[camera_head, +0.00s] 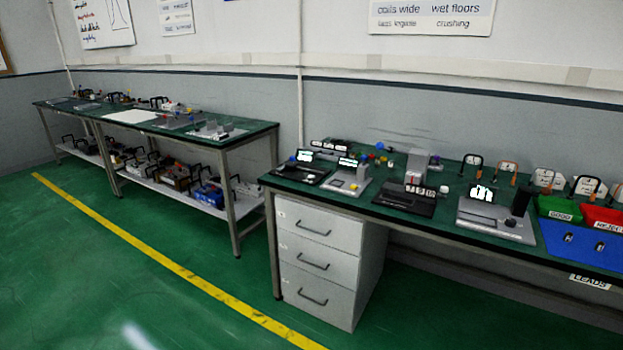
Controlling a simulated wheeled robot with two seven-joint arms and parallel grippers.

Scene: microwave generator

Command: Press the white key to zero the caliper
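Neither of my grippers is in view. Several instruments stand on the green bench (378,205) at the right. A black device (403,200) near the bench's front edge has small white parts on its top, perhaps keys. A dark device with a lit display (303,168) is at the bench's left end. A light grey device with a display (345,179) is beside it. A larger grey device with a bright display (490,217) is further right. I cannot tell which one is the caliper; its white key is too small to make out for certain.
White drawers (318,262) stand under the right bench. A second bench (240,131) with a lower shelf runs along the wall at left. Green (557,208) and red (603,218) bins sit at far right. The floor by the yellow line (180,269) is clear.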

